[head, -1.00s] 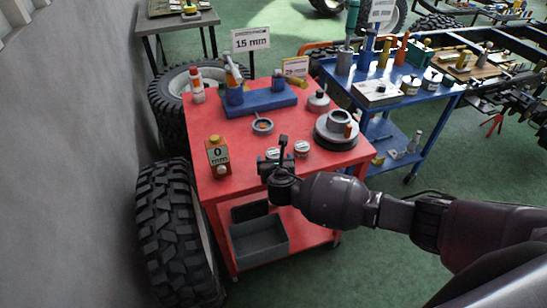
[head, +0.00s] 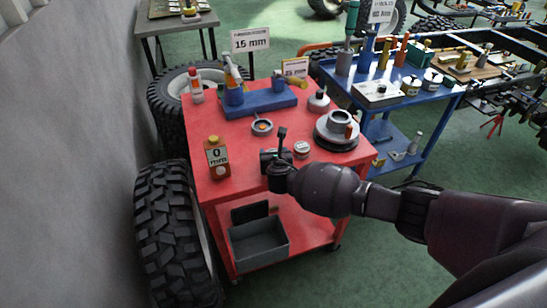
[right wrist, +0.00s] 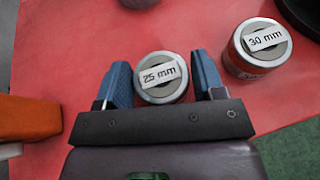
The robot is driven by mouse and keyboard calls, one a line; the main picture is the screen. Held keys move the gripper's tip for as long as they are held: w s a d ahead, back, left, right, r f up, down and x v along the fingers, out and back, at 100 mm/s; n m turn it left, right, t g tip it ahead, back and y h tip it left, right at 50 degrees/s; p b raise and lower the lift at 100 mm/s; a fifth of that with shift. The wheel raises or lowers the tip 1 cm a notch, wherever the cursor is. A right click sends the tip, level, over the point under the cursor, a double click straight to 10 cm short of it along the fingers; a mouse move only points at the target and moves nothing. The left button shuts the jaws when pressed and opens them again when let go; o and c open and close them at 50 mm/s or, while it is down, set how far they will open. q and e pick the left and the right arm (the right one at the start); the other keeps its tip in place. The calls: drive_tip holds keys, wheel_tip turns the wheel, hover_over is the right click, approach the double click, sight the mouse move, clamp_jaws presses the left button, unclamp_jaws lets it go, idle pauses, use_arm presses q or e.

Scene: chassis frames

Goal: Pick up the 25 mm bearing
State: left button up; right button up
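The 25 mm bearing (right wrist: 163,92) is a round silver piece with a white "25 mm" label. In the right wrist view it stands between the two blue fingers of my right gripper (right wrist: 163,85). The fingers are open, one on each side, with the left one very close to it and a small gap on the right. In the head view my right gripper (head: 275,160) is low over the front of the red cart, and it hides the 25 mm bearing. My left gripper is not in view.
An orange bottle (head: 217,158) is to the left. A dark round stack (head: 337,130) stands right, on the red cart top (head: 240,180).

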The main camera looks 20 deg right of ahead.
drive_tip(key=c, duration=0.8)
